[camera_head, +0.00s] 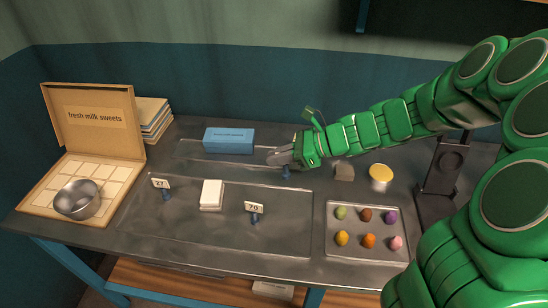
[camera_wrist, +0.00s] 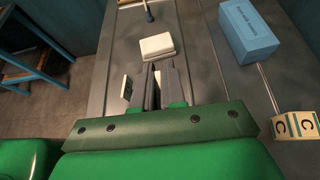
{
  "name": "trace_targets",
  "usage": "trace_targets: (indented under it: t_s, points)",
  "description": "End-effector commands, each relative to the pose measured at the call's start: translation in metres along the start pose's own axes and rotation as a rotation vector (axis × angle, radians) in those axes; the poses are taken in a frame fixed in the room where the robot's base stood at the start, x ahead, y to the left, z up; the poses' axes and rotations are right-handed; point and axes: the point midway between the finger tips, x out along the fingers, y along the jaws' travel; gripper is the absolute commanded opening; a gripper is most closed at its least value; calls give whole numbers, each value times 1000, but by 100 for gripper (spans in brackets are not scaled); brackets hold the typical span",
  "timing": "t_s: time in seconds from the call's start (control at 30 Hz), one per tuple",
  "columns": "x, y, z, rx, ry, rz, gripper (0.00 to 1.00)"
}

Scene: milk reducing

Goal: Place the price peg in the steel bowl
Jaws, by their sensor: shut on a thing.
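My gripper (camera_head: 280,157) is over the middle of the counter, shut on a blue price peg (camera_head: 286,173) whose stem shows just below it. Its number card is not readable. In the wrist view the fingers (camera_wrist: 159,82) are close together with a thin pale sliver between them. The steel bowl (camera_head: 78,212) stands at the far left of the head view on the open sweet box, well away from my gripper. Two other price pegs, marked 27 (camera_head: 160,185) and 70 (camera_head: 254,208), stand on the long front tray.
A white block (camera_head: 211,190) sits between those pegs. The blue box (camera_head: 229,140) lies behind. The raised lid (camera_head: 94,118) stands behind the bowl.

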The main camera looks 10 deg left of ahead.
Motion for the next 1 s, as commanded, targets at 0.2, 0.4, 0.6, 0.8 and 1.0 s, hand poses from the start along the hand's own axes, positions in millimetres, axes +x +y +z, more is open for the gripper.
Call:
trace_targets:
  t_s: [0.2, 0.4, 0.6, 0.8, 1.0]
  points:
    - [3, -32, -18, -50, 95, 82, 0]
    - [9, -55, -24, -105, 179, 165, 0]
    - [18, -77, -25, -174, 264, 250, 0]
    - [30, -95, -21, -256, 349, 338, 0]
    - [46, -112, -12, -354, 437, 423, 0]
